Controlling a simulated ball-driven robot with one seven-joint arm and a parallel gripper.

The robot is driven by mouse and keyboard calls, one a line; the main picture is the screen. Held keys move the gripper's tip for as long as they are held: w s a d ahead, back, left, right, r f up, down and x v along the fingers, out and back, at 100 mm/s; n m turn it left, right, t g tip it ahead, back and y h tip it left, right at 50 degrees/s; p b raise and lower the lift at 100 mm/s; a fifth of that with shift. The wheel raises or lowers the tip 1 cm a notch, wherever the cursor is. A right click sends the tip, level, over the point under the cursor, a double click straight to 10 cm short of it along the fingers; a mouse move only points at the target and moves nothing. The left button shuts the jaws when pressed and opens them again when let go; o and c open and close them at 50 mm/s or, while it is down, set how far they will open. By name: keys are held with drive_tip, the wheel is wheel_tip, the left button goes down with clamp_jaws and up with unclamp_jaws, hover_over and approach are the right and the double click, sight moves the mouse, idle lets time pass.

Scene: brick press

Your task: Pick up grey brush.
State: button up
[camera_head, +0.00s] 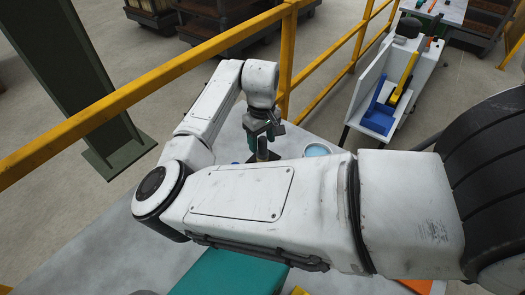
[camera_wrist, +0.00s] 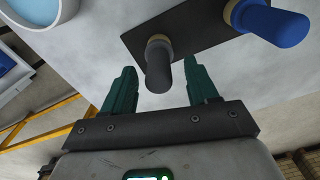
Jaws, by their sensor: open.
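The grey brush (camera_wrist: 158,68) stands on a dark mat (camera_wrist: 200,18) in the wrist view, its dark grey handle towards the camera and a tan collar beyond it. My gripper (camera_wrist: 159,64) is open, with one green finger on each side of the handle in the picture. Gaps show between the handle and both fingers. A brush with a blue handle (camera_wrist: 275,24) stands to the right on the same mat. In the head view my gripper (camera_head: 262,139) points down over the table, and my arm hides much of the area.
A bowl with light blue contents (camera_wrist: 36,8) is at the upper left in the wrist view; it also shows in the head view (camera_head: 316,150). A yellow railing (camera_head: 140,98) runs behind the table. A teal object (camera_head: 230,273) lies at the near side.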

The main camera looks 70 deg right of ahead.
drive_tip(key=shift+s+f, duration=0.1)
drive_tip(key=shift+f, duration=1.3)
clamp_jaws()
